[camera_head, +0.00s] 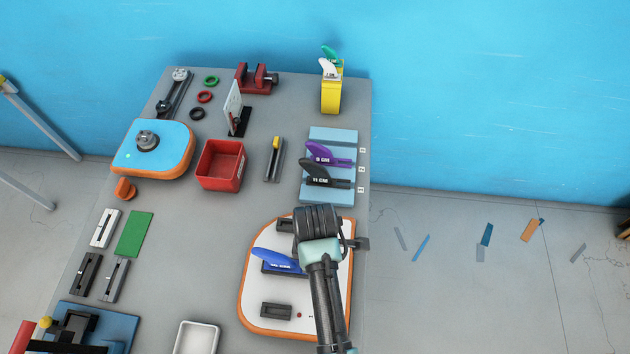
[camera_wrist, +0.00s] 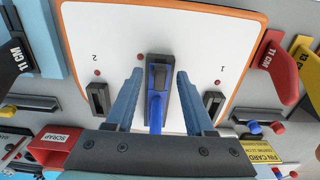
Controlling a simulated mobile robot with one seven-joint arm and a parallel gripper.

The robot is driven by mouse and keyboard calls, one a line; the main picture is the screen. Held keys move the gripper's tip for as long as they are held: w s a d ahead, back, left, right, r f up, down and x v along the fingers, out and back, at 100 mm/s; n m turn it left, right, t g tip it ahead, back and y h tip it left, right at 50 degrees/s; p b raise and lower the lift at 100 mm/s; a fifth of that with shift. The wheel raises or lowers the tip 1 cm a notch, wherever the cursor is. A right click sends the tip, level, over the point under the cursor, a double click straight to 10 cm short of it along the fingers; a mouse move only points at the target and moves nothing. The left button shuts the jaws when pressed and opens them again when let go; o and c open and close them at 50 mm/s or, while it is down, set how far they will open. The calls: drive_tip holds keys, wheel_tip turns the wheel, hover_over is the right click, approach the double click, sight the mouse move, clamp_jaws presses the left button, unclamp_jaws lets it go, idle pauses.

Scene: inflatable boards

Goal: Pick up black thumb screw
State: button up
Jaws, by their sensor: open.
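I cannot make out the black thumb screw for certain in either view; it may be too small or hidden by my arm. My gripper (camera_wrist: 158,72) is open over the white, orange-edged board (camera_wrist: 120,28), which also shows in the head view (camera_head: 257,300). Its fingers stand on either side of a blue fin (camera_wrist: 155,110) set in the dark middle box (camera_wrist: 160,68). In the head view the blue fin (camera_head: 275,261) lies left of my wrist. Nothing is visibly gripped. Dark slots marked 2 (camera_wrist: 98,98) and 1 (camera_wrist: 214,104) flank the middle box.
Purple (camera_head: 325,156) and black (camera_head: 325,177) fins lie on pale blue racks behind the board. A red bin (camera_head: 220,165), a yellow fin holder (camera_head: 331,97) and a blue-topped board (camera_head: 170,148) stand farther back. Bare grey table (camera_head: 195,260) lies left of the white board.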

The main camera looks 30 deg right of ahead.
clamp_jaws()
idle(0.5)
